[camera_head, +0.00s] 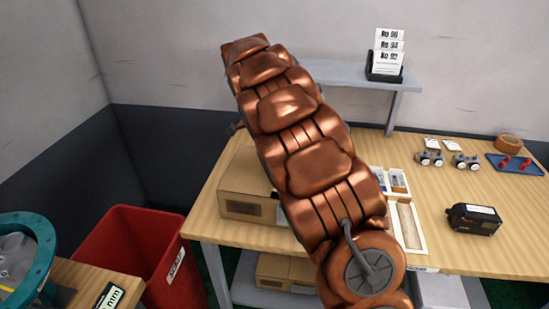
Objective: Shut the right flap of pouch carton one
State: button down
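A brown cardboard carton (242,208) stands on the left part of the wooden table. My copper-coloured arm crosses in front of it and hides its right side. I cannot make out its right flap or read which carton it is. More cardboard (274,268) shows on the shelf under the table, partly behind my arm. My gripper is not in view, so its place relative to the carton cannot be seen.
The wooden table (455,258) bears a black device (474,219), a blue tray (518,165) with red parts, a tape roll (509,144) and small fittings (431,158). A raised grey shelf (345,76) holds a card rack (385,66). A red bin (135,250) stands left.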

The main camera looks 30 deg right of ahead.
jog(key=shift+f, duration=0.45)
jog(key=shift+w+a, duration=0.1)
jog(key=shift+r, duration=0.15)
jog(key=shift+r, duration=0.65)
